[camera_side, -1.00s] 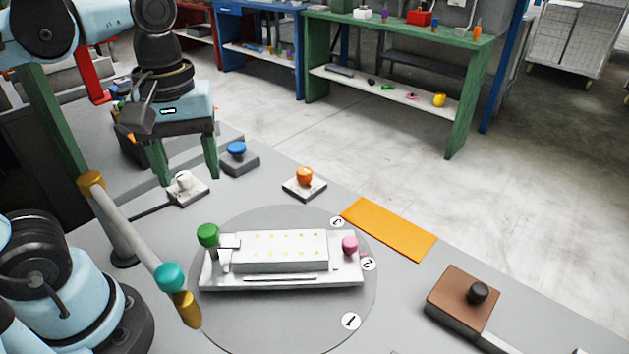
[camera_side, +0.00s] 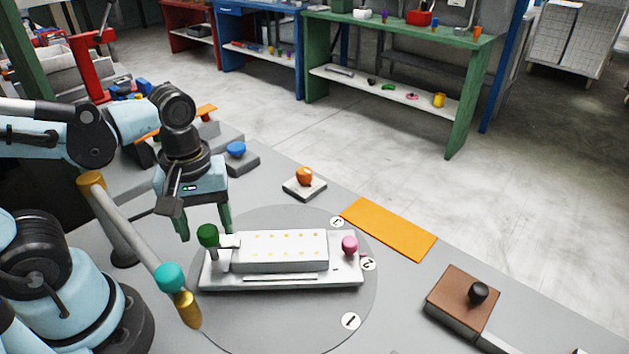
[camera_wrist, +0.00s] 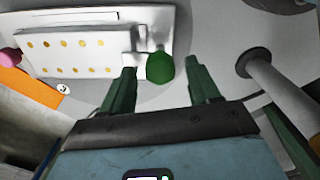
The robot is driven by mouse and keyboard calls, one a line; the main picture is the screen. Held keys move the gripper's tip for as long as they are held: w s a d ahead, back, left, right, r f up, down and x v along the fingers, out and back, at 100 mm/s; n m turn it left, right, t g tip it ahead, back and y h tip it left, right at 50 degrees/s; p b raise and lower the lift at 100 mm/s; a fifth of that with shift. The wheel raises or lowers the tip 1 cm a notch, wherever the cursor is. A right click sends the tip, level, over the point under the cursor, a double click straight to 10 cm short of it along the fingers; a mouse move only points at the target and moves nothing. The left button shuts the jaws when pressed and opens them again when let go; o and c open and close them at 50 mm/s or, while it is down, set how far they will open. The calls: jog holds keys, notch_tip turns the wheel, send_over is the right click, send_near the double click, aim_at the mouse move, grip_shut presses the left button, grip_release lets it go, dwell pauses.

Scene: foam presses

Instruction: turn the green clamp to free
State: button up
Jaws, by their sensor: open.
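The green clamp (camera_side: 208,236) is a round green knob at the left end of a white fixture (camera_side: 215,280), which sits on a round grey plate (camera_side: 270,325). In the wrist view the green clamp (camera_wrist: 160,68) lies just beyond and between my fingertips. My gripper (camera_side: 205,228) has green fingers pointing down, close behind the clamp. My gripper is open and empty, its two fingers apart in the wrist view (camera_wrist: 160,80). A pale block with rows of yellow dots (camera_side: 280,252) lies in the fixture. A pink knob (camera_side: 349,245) is at the fixture's right end.
A post with a teal and gold slanted bar (camera_side: 135,235) stands left of the plate. An orange strip (camera_side: 390,228) and a brown box with black knob (camera_side: 462,298) lie to the right.

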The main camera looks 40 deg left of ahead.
jog(key=shift+f, duration=0.15)
jog(key=c, duration=1)
jog(key=shift+c, duration=0.2)
